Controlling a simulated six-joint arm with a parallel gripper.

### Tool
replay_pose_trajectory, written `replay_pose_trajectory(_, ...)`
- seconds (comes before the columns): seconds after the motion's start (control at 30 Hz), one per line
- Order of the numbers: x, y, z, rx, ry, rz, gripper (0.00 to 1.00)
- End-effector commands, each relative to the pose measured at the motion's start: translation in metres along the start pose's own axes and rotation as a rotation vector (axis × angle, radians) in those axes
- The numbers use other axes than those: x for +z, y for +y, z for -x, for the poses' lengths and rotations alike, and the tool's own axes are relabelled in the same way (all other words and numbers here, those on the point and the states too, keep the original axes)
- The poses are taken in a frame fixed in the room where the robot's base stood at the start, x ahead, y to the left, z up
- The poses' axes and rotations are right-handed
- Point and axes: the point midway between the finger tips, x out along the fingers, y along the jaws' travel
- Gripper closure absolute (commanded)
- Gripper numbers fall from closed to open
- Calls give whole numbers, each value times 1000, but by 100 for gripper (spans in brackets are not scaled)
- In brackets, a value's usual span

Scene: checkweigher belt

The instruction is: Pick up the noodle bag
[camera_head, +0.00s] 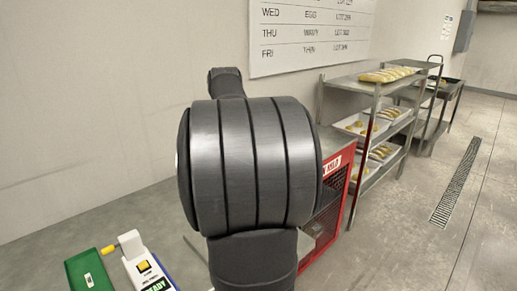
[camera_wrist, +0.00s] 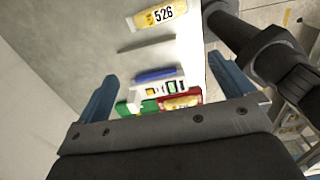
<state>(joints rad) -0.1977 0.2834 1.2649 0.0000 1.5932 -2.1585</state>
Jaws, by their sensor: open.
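My gripper (camera_wrist: 166,67) shows in the wrist view with its two blue fingers wide apart and nothing between them. Beyond the fingers, in the distance, a small yellow and pale item (camera_wrist: 181,103) lies at a red tray-like thing; it may be the noodle bag, but it is too small to tell. In the head view my dark arm fills the middle and hides what is behind it. I see no noodle bag and no gripper there.
A white device (camera_head: 143,266) with a yellow button stands beside a green tray (camera_head: 73,262) at lower left. A red mesh cage (camera_head: 347,180) stands behind my arm. A metal rack (camera_head: 371,112) holds trays of yellow food.

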Motion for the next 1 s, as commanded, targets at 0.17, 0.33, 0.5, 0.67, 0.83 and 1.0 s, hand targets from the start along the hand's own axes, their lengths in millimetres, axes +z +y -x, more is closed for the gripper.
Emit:
replay_pose_trajectory(0.17, 0, 0, 0, 0, 0, 0, 24)
replay_pose_trajectory(0.33, 0, 0, 0, 0, 0, 0, 24)
replay_pose_trajectory(0.5, 1, 1, -9, -3, 2, -81, 24)
replay_pose_trajectory(0.67, 5, 3, -36, -4, 2, -348, 24)
replay_pose_trajectory(0.83, 8, 4, -72, -4, 1, -710, 24)
replay_pose_trajectory(1.0, 10, 2, -106, -5, 0, -1064, 24)
